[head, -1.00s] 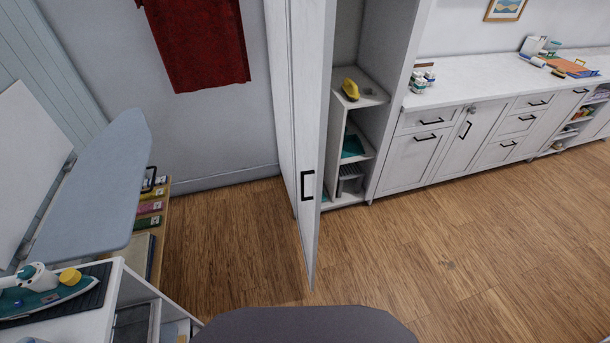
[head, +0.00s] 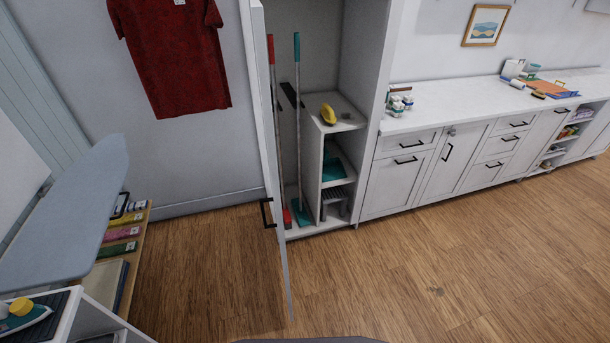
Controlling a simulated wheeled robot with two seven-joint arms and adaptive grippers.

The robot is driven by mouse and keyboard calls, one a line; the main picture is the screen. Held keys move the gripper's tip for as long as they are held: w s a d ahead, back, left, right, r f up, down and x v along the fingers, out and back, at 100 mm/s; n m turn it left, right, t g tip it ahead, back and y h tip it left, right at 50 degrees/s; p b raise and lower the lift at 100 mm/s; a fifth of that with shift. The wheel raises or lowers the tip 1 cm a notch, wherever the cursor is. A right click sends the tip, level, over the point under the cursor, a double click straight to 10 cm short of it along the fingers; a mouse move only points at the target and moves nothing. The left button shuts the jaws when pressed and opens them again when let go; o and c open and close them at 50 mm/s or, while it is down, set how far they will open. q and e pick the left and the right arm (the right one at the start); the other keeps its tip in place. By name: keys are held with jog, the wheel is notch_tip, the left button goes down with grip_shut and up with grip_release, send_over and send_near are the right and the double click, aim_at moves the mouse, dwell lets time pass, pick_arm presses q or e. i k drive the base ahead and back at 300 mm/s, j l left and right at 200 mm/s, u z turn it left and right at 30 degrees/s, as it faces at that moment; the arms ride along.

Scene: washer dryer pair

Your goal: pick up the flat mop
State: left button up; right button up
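Two long-handled tools stand upright in the open tall cabinet (head: 355,60). One has a teal-topped pole (head: 297,120) and a teal head (head: 303,213) on the cabinet floor. The other has a red-topped pole (head: 273,100) and a red head (head: 287,216), partly hidden by the cabinet door. I cannot tell for certain which of them is the flat mop. Neither of my grippers is in view.
The cabinet door (head: 268,200) stands open toward me, left of the tools. Shelves (head: 346,124) inside hold a yellow item (head: 328,113). An ironing board (head: 75,215) is at left. Wooden floor (head: 400,275) is clear in front of the counter (head: 450,112).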

aim_at(302, 217)
jog(key=i+l, duration=0.3)
jog(key=i+l+u, duration=0.15)
jog(key=l, duration=0.4)
jog(key=i+l+u, duration=0.15)
jog(key=i+l, duration=0.7)
jog(key=i+l+u, duration=0.1)
jog(key=i, duration=0.4)
jog(key=i+l+u, duration=0.1)
jog(key=i, duration=0.45)
